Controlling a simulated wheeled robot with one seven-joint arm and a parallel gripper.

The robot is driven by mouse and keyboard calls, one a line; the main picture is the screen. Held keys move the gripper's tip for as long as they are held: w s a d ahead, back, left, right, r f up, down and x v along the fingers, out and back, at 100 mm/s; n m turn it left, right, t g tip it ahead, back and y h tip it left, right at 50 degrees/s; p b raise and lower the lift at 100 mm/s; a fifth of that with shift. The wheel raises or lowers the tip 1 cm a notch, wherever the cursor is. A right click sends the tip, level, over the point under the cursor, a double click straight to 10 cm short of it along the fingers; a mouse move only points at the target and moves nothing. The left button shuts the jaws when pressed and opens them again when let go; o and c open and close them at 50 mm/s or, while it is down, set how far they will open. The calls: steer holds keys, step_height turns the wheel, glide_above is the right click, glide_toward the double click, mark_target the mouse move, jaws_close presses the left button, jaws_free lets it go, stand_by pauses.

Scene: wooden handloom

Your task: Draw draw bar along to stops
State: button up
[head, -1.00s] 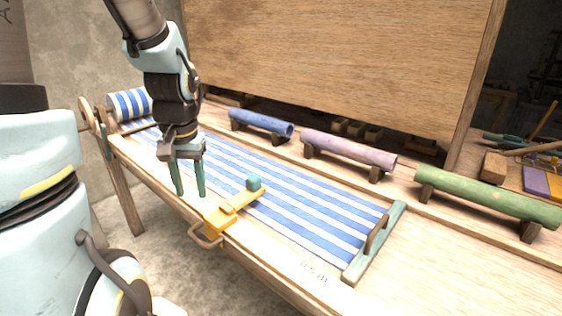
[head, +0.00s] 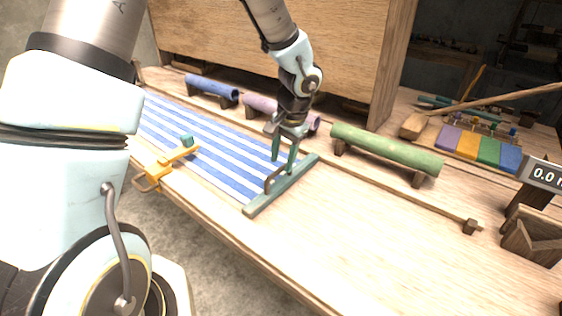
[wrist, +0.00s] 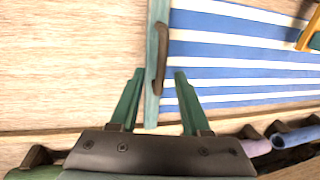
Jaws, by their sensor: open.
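The draw bar (head: 257,203) is a grey-green bar across the end of the blue-and-white striped cloth (head: 205,153), with a dark brown handle (head: 271,179) standing on it. My gripper (head: 283,168) is open above the bar, beside the handle on its far side. In the wrist view the open green fingers (wrist: 154,98) sit on either side of the bar (wrist: 151,110), and the handle (wrist: 160,60) lies just ahead of the fingertips. I cannot tell how high the fingertips are above the table.
A green roller (head: 385,150) lies on supports behind, right of my gripper. A wooden rail with a small end block (head: 470,227) runs along the table's right. The bare tabletop (head: 330,235) right of the bar is clear. An orange clamp (head: 160,170) sits at the front edge.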

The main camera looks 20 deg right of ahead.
steer(key=shift+w+a+f, duration=0.15)
steer(key=shift+w+f, duration=0.05)
steer(key=shift+f, duration=0.85)
jaws_close()
stand_by(0.7)
